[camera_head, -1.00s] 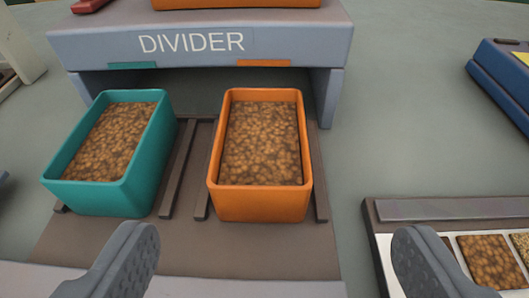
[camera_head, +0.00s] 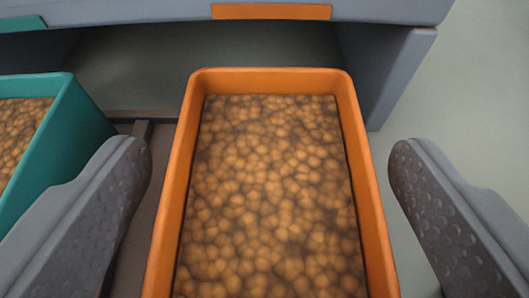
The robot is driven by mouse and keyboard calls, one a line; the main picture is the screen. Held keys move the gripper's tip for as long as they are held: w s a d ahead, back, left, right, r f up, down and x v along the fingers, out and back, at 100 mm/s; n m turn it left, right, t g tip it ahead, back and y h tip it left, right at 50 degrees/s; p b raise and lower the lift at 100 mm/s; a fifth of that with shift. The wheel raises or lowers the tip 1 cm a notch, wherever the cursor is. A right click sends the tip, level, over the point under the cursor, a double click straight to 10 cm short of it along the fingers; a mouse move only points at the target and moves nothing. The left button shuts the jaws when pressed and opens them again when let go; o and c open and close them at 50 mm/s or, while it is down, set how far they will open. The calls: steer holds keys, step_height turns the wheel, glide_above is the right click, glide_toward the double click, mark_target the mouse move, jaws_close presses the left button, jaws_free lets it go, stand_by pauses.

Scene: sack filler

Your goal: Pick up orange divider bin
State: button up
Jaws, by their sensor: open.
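The orange divider bin (camera_head: 178,185) fills the middle of the view, filled with round brown grains or beans. It stands upright, and its near end runs out of the bottom of the picture. My gripper (camera_head: 268,175) is open, with one grey finger on each side of the bin. The left finger is between the orange bin and the teal bin. A gap shows between each finger and the bin's walls, and neither finger visibly touches it.
The teal bin (camera_head: 85,135), also filled, stands close to the left finger. The divider housing (camera_head: 390,65), with an orange label (camera_head: 270,12), stands behind the bins. Grey floor lies clear at the right.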

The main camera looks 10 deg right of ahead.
mark_target(266, 240)
steer(key=shift+c, duration=0.4)
steer(key=c, duration=1)
steer(key=shift+r, duration=0.1)
steer(key=shift+w+r+p, duration=0.1)
steer(key=shift+r+p, duration=0.85)
steer(key=shift+r, duration=0.9)
steer(key=shift+s+a, duration=0.25)
steer(key=shift+s, duration=0.25)
steer(key=s+a, duration=0.2)
steer(key=s, duration=0.2)
steer(key=s+a, duration=0.3)
steer(key=s, duration=0.1)
steer(key=s+a+r, duration=0.1)
steer(key=s+a, duration=0.2)
steer(key=s, duration=0.1)
steer(key=shift+s+a+r+p, duration=0.1)
steer(key=shift+s+p, duration=0.2)
steer(key=shift+p, duration=0.05)
